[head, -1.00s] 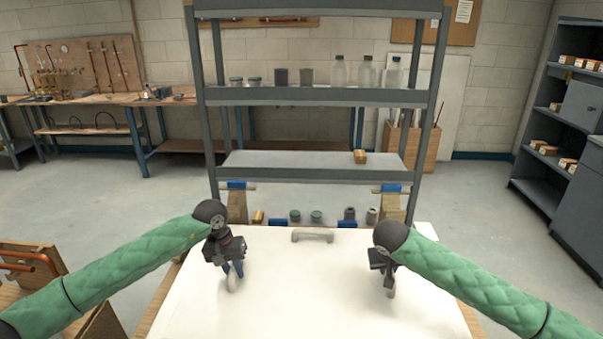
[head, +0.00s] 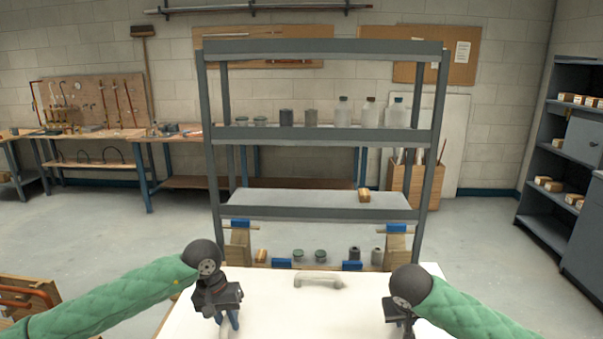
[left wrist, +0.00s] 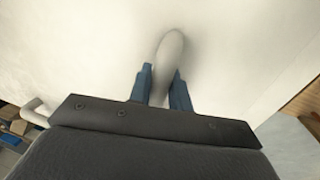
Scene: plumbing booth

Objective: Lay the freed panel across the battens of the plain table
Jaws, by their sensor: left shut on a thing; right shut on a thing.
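The white panel (head: 285,312) lies flat in front of me, with a pale handle (head: 319,281) near its far edge. It also fills most of the left wrist view (left wrist: 75,45). My left gripper (head: 228,326) is shut on a pale grey handle of the panel, and its blue fingers flank this left handle (left wrist: 171,52) in the left wrist view. My right gripper (head: 406,331) is at the panel's right side, shut; its fingertips and the handle there are mostly cut off by the lower picture edge. I cannot make out the plain table's battens.
A grey shelf rack (head: 325,135) with jars and bottles stands just beyond the panel. Wooden blocks with blue clamps (head: 239,245) (head: 397,245) stand by its lower part. A workbench (head: 110,135) is at back left and a dark cabinet (head: 560,165) at right. Open floor lies left and right.

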